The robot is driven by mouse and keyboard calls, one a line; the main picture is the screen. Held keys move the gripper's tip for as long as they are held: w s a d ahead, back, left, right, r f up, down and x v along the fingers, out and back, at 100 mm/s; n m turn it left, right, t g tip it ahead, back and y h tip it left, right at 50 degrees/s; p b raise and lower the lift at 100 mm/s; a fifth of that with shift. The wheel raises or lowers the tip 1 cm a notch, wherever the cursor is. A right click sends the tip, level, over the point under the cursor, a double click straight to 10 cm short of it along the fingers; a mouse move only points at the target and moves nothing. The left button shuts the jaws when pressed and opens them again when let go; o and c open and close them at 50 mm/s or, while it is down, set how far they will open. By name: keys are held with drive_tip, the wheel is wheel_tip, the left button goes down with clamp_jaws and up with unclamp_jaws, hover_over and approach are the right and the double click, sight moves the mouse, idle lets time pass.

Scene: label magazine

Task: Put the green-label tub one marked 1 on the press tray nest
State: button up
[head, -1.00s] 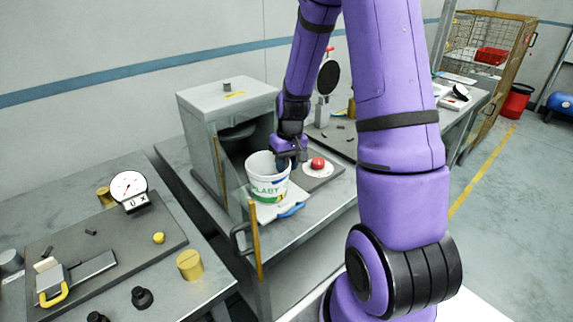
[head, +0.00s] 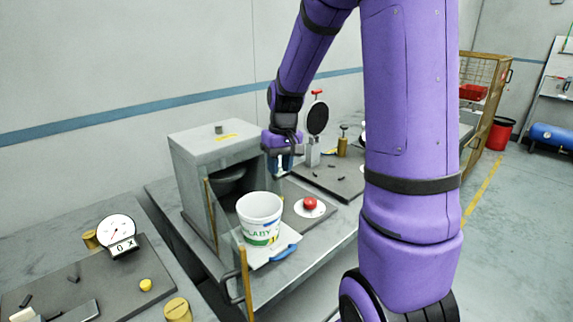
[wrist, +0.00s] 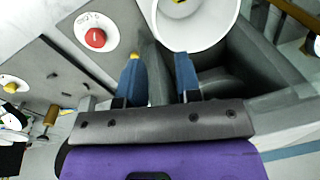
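A white tub (head: 260,214) with a green label and a yellow mark stands upright on the light press tray (head: 268,254) in front of the grey press. The number on the label is too small to read. The tub's white rim and open inside (wrist: 195,22) also show at the top of the wrist view. My gripper (head: 284,165) is above and behind the tub, apart from it. In the wrist view its two blue fingers (wrist: 160,62) are spread with nothing between them. The nest under the tub is hidden.
The grey press housing (head: 222,140) stands behind the tub. A red button (head: 310,204) on a white disc is to its right. A dial gauge (head: 117,230) and brass weights stand on the left bench.

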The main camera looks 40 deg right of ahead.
drive_tip(key=s+a+r+n+t+h, duration=0.1)
drive_tip(key=s+a+r+t, duration=0.1)
drive_tip(key=s+a+r, duration=0.85)
drive_tip(key=s+a+r+t, duration=0.1)
drive_tip(key=s+r, duration=0.1)
drive_tip(key=s, duration=0.3)
drive_tip(key=s+a+r+n+t, duration=0.1)
drive_tip(key=s+a+r+t, duration=0.1)
drive_tip(key=s, duration=0.3)
drive_tip(key=shift+s+a+r, duration=0.25)
drive_tip(key=shift+r, duration=0.5)
